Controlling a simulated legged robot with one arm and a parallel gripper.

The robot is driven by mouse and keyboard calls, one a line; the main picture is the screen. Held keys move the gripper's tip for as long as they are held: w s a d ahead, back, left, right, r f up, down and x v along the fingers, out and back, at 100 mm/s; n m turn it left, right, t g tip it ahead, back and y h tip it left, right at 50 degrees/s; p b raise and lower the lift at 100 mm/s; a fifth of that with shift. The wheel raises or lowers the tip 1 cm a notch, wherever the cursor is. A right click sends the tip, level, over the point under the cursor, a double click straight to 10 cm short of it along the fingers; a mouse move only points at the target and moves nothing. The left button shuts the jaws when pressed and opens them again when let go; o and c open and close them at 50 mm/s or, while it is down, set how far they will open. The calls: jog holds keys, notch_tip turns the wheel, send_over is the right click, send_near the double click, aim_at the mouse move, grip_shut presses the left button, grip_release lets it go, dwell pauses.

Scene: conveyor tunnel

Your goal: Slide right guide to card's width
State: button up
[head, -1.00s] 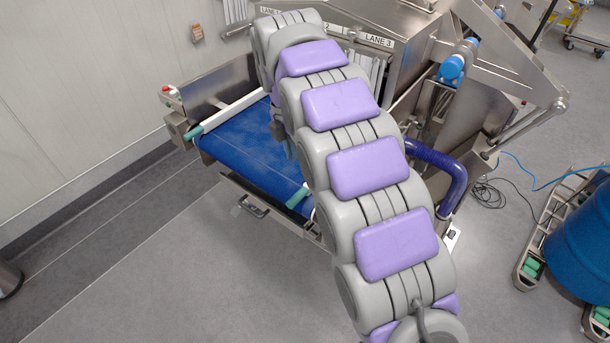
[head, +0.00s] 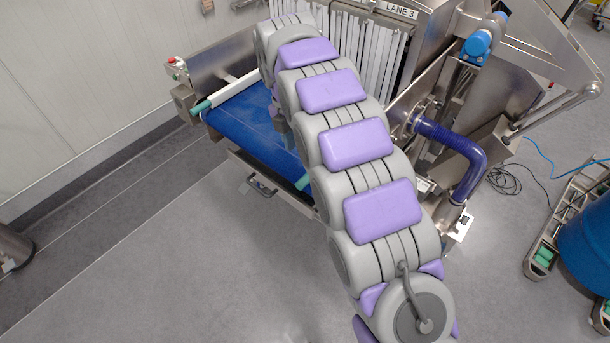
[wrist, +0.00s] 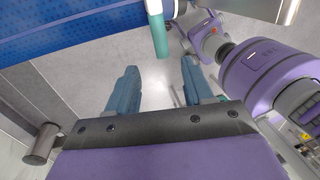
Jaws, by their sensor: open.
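The right guide shows in the head view only as a teal end (head: 302,182) at the belt's near edge, beside my arm. In the wrist view a white bar with a green-teal end (wrist: 159,36), which looks like this guide, points toward the gap between my fingers. My gripper (wrist: 159,66) is open, with its two blue-grey fingers apart and nothing between them. The guide's tip lies just beyond the fingertips in the picture; I cannot tell the depth gap. The left guide (head: 232,90) is a white bar with a teal end. No card is visible; my arm hides part of the belt.
The blue belt (head: 245,120) runs toward a strip curtain (head: 365,55) under a LANE 3 sign (head: 400,9). A purple-blue pipe (head: 465,160) and steel frame stand right of my arm. A blue drum (head: 588,245) is at far right. Floor at front left is clear.

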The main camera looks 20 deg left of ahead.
aim_at(305, 177)
jog(key=f, duration=0.3)
jog(key=d+f+b, duration=0.1)
jog(key=f, duration=0.2)
jog(key=d+f, duration=0.1)
jog(key=f, duration=0.3)
jog(key=shift+s, duration=0.35)
jog(key=shift+f, duration=0.1)
jog(key=shift+a+f, duration=0.1)
jog(key=shift+a, duration=0.1)
jog(key=shift+c, duration=0.4)
jog(key=shift+d, duration=0.2)
jog(key=c, duration=0.6)
grip_shut()
